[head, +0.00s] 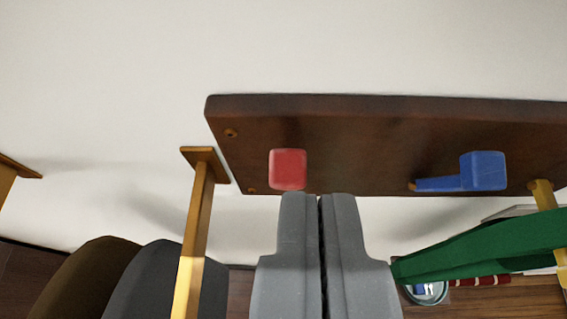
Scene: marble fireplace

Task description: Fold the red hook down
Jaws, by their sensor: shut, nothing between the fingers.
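The red hook (288,169) shows as a rounded red block against the dark wooden board (350,130) on the white wall. From this angle I cannot tell its exact fold. My gripper (319,198) is shut and empty. Its grey fingertips are just below and slightly right of the red hook in the picture. A small gap seems to separate them, and I cannot tell the depth between them.
A blue hook (484,171) sticks out from the board at right. A brass bar (195,230) stands left of my gripper. Dark rounded shapes (150,285) are at lower left. A green item (490,245) and a glass container (428,292) are at lower right.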

